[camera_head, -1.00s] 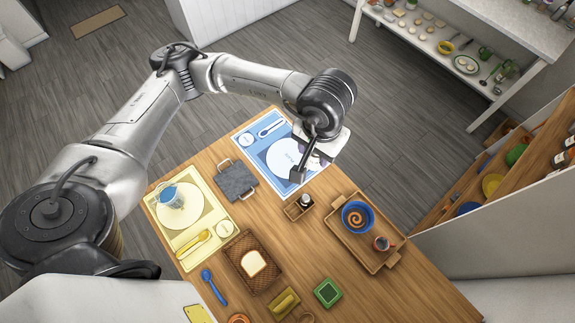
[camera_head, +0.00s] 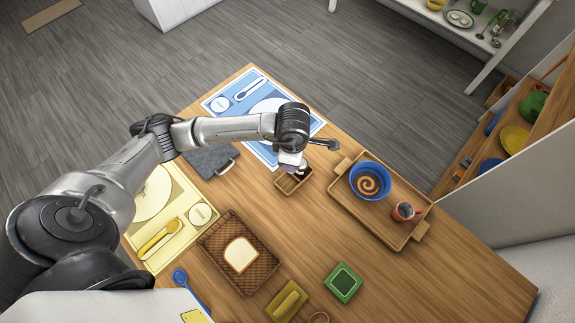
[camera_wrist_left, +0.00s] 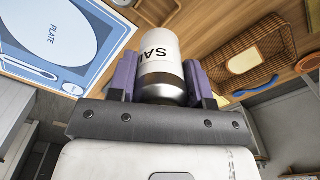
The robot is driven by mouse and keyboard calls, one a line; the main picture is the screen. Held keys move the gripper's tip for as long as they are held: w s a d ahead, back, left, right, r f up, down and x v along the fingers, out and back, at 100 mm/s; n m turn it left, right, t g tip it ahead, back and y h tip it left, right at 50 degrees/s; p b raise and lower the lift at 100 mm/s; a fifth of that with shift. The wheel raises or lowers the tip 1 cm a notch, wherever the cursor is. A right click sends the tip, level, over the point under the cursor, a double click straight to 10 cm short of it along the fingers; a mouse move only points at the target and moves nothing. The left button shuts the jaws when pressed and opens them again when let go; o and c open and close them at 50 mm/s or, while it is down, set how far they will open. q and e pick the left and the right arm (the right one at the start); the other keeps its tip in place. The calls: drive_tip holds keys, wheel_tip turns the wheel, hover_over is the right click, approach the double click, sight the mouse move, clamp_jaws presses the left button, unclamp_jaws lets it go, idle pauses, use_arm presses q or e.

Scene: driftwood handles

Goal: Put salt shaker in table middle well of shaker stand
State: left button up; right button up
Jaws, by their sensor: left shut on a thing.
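The salt shaker (camera_wrist_left: 161,52) is white with a silver cap and dark letters, seen in the left wrist view. My left gripper (camera_wrist_left: 163,80) is shut on it, with purple fingers on both sides. In the head view my left gripper (camera_head: 290,165) is over the shaker stand (camera_head: 292,184), a small wooden box on the table. A second shaker (camera_head: 304,169) appears at the stand's right end. The gripper and wrist cover the stand's far part. I cannot tell whether the salt shaker touches the stand or enters a well. My right gripper is not in view.
A bread basket (camera_head: 216,246) is nearer left. A blue placemat (camera_head: 215,105) lies behind.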

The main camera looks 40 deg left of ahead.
use_arm(q)
drive_tip(key=f, duration=0.1)
drive_tip(key=f+n+b, duration=0.1)
drive_tip(key=f, duration=0.1)
drive_tip(key=a+f+n+b, duration=0.1)
drive_tip(key=f, duration=0.1)
drive_tip(key=shift+s+f, duration=0.1)
drive_tip(key=shift+s, duration=0.15)
drive_tip(key=shift+n, duration=0.4)
drive_tip(key=shift+f+b, duration=0.7)
drive_tip(key=shift+f, duration=4.5)
drive_tip(key=shift+a, duration=0.1)
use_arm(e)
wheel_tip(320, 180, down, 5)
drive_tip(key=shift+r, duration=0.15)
use_arm(q)
drive_tip(key=shift+f, duration=0.1)
drive_tip(key=o, duration=1)
